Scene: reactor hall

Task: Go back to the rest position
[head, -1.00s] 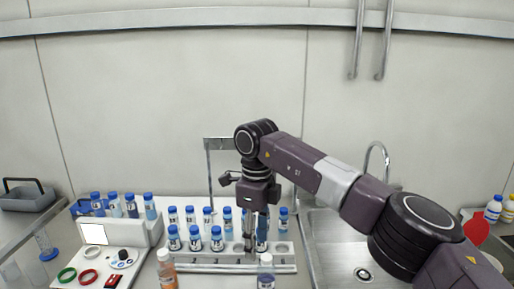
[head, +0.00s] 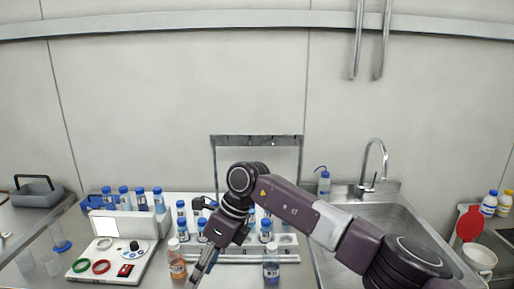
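My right arm comes in from the right and reaches across the front of the bottle rack. My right gripper (head: 200,270) points down and to the left, in front of the rack and close to an orange bottle with a pale cap (head: 177,262). Its fingers look close together, but whether they are open or shut is unclear, and no held thing shows. The white rack (head: 288,240) holds several blue-capped bottles (head: 266,231), some hidden behind my arm. My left gripper is not in view.
A bottle of dark liquid (head: 271,270) stands in front of the rack. A white device (head: 130,222) is at left with coloured rings before it. A sink (head: 385,235) with a tap is at right. A grey caddy (head: 36,194) stands far left.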

